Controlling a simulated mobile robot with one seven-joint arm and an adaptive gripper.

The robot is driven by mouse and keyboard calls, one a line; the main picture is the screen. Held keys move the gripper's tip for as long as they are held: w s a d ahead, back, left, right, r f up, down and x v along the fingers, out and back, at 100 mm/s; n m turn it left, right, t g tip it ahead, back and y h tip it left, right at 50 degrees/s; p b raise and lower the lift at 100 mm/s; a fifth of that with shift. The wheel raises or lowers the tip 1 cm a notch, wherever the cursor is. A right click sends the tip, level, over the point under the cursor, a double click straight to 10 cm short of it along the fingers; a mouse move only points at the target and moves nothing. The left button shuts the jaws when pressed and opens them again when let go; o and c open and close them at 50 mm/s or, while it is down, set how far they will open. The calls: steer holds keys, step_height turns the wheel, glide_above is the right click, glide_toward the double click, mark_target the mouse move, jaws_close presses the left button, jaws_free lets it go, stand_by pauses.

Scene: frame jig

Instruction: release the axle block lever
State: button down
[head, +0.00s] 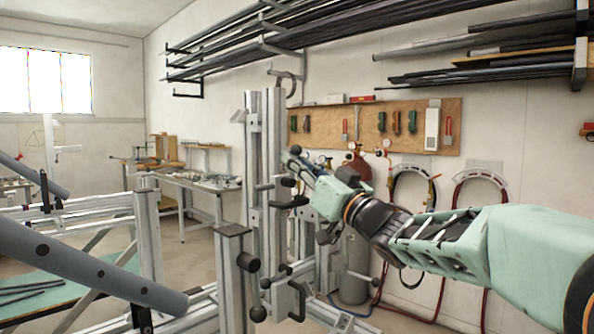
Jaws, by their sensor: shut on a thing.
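My gripper (302,168) is at the upright aluminium post (272,150) of the frame jig, reaching in from the right. It is small and dark here, and its fingertips are hard to make out. It is shut on what looks like a dark lever beside the post. Most of that lever is hidden, and I cannot tell its angle or whether it is the axle block lever. A black curved handle (289,202) shows just below the gripper. Lower down are a black knob (257,313) and a black looped handle (298,301) on the jig.
A shorter post (236,270) stands in front of the main one. Grey tubes (90,268) cross the lower left. A workbench (190,184) stands behind on the left. A tool board (375,128), hoses and a grey gas cylinder (354,262) are at the back wall.

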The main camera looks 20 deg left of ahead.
steer(key=shift+s+r+n+g+y, duration=0.2)
steer(key=shift+r+n+g+y, duration=0.1)
steer(key=shift+n, duration=0.5)
steer(key=shift+s, duration=0.1)
steer(key=c, duration=2.3)
jaws_free()
steer(key=shift+a, duration=0.1)
steer(key=shift+c, duration=0.2)
steer(key=shift+f, duration=0.15)
steer(key=shift+s+d+f, duration=0.15)
steer(key=shift+d+f, duration=0.1)
steer(key=shift+d, duration=0.25)
steer(key=v, duration=1.1)
steer(key=shift+r, duration=0.15)
